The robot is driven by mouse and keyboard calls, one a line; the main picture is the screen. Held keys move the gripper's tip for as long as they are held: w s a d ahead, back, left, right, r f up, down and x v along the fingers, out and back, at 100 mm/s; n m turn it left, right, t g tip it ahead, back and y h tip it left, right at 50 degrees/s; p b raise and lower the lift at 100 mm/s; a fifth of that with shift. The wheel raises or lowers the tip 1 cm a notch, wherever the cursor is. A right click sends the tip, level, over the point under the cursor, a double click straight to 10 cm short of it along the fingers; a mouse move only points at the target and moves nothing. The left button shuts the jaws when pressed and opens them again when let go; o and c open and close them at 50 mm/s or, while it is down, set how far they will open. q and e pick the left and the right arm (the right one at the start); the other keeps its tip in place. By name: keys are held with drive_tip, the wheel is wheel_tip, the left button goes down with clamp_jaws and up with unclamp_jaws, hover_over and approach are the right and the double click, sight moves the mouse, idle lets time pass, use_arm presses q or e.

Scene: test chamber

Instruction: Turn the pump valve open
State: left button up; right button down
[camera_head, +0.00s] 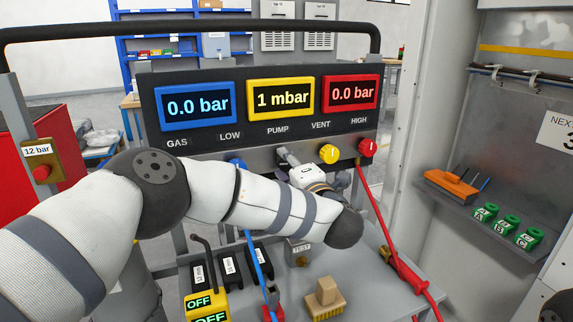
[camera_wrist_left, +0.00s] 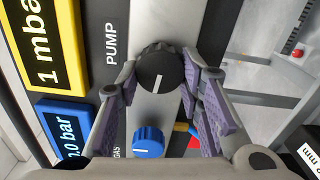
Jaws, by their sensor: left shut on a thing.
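The pump valve is a black ribbed knob (camera_wrist_left: 158,68) beside the PUMP label in the left wrist view. Its white mark points down in that picture, towards the blue knob. My left gripper (camera_wrist_left: 159,80) is shut on the knob, with a purple-padded finger on each side. In the head view my left gripper (camera_head: 284,157) reaches the grey valve rail under the PUMP label, and the gripper and wrist hide most of the knob. The yellow pump display (camera_head: 281,98) reads 1 mbar. My right gripper is not in view.
A blue knob (camera_wrist_left: 148,140) sits close beside the gripper. A yellow knob (camera_head: 329,153) and a red knob (camera_head: 367,147) are to the right on the rail. A red hose (camera_head: 374,205) hangs below. A brush (camera_head: 325,298) and a yellow OFF box (camera_head: 205,304) stand on the bench.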

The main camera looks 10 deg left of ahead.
use_arm(q)
drive_tip(key=shift+n, duration=0.6)
drive_tip(key=o, duration=1.2)
drive_tip(key=shift+c, duration=0.2)
drive_tip(key=v, duration=1.2)
